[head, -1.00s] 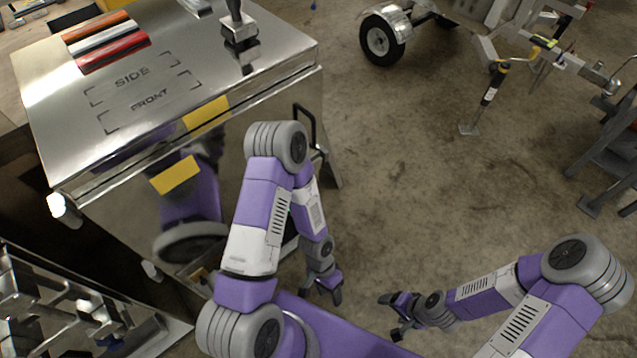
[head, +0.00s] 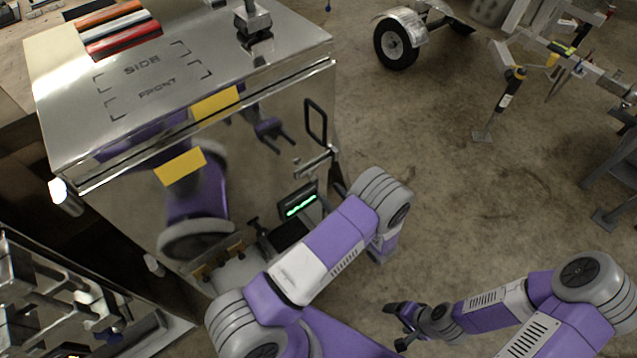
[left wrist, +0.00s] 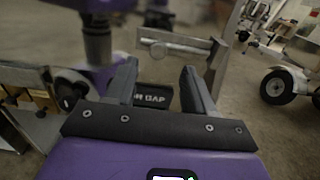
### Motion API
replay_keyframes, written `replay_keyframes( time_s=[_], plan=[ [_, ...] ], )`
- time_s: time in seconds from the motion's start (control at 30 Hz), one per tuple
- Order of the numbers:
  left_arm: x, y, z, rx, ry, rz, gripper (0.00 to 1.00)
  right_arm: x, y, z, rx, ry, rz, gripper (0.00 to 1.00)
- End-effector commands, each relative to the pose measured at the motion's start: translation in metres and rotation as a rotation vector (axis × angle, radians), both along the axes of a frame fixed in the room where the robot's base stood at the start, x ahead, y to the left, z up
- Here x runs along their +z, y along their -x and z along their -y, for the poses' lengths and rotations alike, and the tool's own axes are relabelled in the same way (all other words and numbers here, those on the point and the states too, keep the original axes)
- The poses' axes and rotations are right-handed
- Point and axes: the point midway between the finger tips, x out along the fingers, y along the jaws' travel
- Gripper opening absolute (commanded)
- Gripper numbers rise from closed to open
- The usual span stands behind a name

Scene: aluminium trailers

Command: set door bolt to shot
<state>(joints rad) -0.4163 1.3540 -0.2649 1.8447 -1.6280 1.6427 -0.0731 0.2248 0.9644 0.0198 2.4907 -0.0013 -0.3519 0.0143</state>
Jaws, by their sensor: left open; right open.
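A steel bar with a round rod end, which looks like the door bolt (left wrist: 172,42), lies across the left wrist view beyond the fingers. Whether it is drawn or shot I cannot tell. In the head view, a small metal latch part (head: 316,163) sits at the right edge of the steel cabinet (head: 150,118), below a black loop handle (head: 316,122). My left gripper (left wrist: 160,76) is open and empty, with the bar ahead of its fingertips. My right gripper (head: 398,326) is open and empty above the floor, away from the cabinet.
A dark label reading partly "OR GAP" (left wrist: 153,97) shows between the left fingers. A trailer wheel (head: 396,43) is at the back.

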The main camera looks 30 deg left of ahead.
Motion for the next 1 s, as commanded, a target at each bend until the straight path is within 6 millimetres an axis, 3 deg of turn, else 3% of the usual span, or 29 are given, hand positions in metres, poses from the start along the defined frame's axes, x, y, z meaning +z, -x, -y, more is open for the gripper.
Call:
replay_keyframes(
  time_s=[0.2, 0.4, 0.77, 1.0],
  plan=[
    [-0.001, -0.012, -0.035, 0.008, 0.003, 0.000, 0.54, -0.007, 0.000, 0.000, 0.000, 0.000, 0.000, 0.77],
    [-0.002, -0.021, -0.056, 0.007, 0.004, -0.003, 0.54, -0.011, 0.000, 0.000, 0.000, 0.000, 0.000, 0.77],
    [-0.001, -0.023, -0.061, 0.006, 0.004, -0.003, 0.54, -0.011, 0.000, 0.000, 0.000, 0.000, 0.000, 0.77],
    [-0.001, -0.023, -0.061, 0.006, 0.004, -0.003, 0.17, -0.011, 0.000, 0.000, 0.000, 0.000, 0.000, 0.77]
  ],
)
